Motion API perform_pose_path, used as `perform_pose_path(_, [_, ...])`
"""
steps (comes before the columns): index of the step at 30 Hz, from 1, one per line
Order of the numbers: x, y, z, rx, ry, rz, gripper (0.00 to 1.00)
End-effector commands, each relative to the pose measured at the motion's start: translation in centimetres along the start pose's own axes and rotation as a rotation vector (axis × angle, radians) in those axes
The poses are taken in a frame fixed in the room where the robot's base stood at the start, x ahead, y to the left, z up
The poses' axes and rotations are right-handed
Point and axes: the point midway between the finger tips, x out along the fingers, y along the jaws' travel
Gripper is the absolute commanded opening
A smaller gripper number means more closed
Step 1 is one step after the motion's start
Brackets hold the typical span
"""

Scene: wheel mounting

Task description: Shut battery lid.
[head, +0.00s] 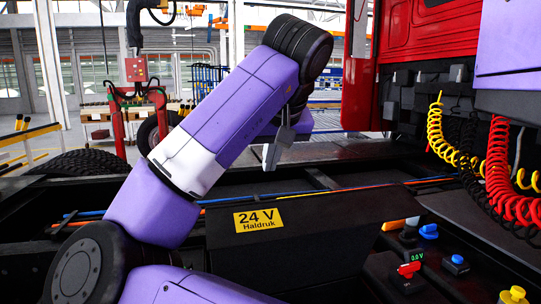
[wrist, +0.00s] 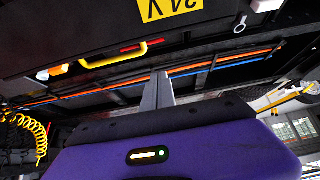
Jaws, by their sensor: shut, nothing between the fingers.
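The battery lid is a dark panel (head: 330,240) at the lower middle of the head view, with a yellow "24 V" label (head: 260,219) on its face. In the wrist view the lid (wrist: 60,35) fills the upper left, and its label (wrist: 170,8) shows upside down at the top edge. Whether the lid lies fully closed I cannot tell. My gripper (head: 271,158) hangs under my arm, above and behind the lid, apart from it in the head view. Its grey fingers (wrist: 157,88) are together and empty in the wrist view.
A yellow handle (wrist: 115,56) shows near the lid's edge in the wrist view. Orange and blue cables run along the frame behind. Yellow and red coiled hoses (head: 500,165) hang at the right.

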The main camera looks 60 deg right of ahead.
Motion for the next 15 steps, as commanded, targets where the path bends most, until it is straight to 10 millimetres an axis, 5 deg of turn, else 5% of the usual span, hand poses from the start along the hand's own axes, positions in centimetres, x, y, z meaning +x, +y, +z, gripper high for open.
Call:
perform_pose_path(10, [6.7,-0.1,0.0,-0.002,-0.002,-0.001,0.00])
perform_pose_path(15, [5.7,-0.2,2.1,-0.001,0.002,-0.002,0.00])
